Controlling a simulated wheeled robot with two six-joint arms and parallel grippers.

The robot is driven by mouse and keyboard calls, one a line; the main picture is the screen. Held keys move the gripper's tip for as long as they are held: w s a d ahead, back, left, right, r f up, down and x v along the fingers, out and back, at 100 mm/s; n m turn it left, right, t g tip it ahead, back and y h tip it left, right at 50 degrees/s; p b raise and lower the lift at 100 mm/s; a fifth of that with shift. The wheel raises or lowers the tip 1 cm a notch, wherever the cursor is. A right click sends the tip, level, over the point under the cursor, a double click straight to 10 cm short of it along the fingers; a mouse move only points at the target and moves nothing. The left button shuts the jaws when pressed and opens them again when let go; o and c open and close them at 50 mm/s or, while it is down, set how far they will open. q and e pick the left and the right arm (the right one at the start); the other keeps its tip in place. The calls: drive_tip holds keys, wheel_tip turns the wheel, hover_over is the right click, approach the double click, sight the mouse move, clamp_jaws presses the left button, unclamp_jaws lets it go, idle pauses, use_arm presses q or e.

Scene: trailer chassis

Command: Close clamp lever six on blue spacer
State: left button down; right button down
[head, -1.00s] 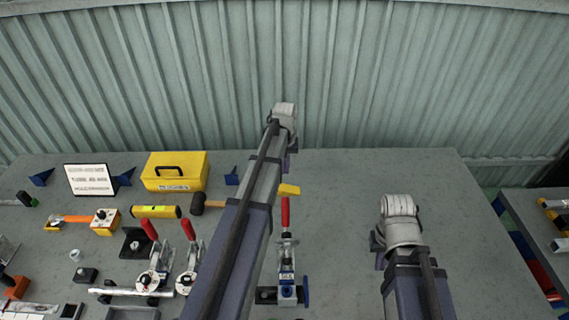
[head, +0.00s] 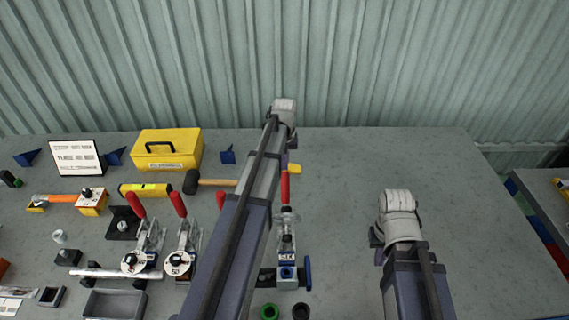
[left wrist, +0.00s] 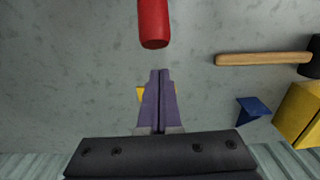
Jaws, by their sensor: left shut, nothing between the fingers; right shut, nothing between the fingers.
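The clamp marked SIX (head: 287,256) stands on the table right of my left forearm. In the left wrist view, the shut fingertips (left wrist: 160,73) are apart from the red handle end (left wrist: 154,28). My right gripper (head: 377,240) is mostly hidden by its wrist, over bare table at right.
Other red-handled clamps (head: 180,245) stand left of my left forearm. A mallet (head: 192,182), a yellow toolbox (head: 168,150) and a yellow level (head: 146,190) lie further back. The table's right side is clear.

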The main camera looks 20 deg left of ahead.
sight(285, 176)
use_arm(q)
drive_tip(key=shift+s+d+f, duration=0.1)
drive_tip(key=shift+s+f, duration=0.05)
drive_tip(key=shift+f, duration=0.15)
drive_tip(key=shift+s+d+f, duration=0.1)
drive_tip(key=shift+s+d, duration=0.35)
drive_tip(key=shift+s, duration=0.45)
drive_tip(key=shift+s+d+f, duration=0.1)
drive_tip(key=shift+s+d, duration=0.35)
drive_tip(key=shift+s, duration=0.5)
drive_tip(key=shift+s+d, duration=0.45)
drive_tip(key=shift+s, duration=0.45)
drive_tip(key=shift+s+d+r+p, duration=0.3)
drive_tip(key=shift+s+r+p, duration=0.35)
drive_tip(key=shift+s+r, duration=0.05)
drive_tip(key=shift+s+d+r+p, duration=0.3)
drive_tip(key=shift+s+r+p, duration=0.3)
drive_tip(key=shift+s+r, duration=0.1)
drive_tip(key=shift+d+r, duration=0.15)
drive_tip(key=shift+r, duration=0.05)
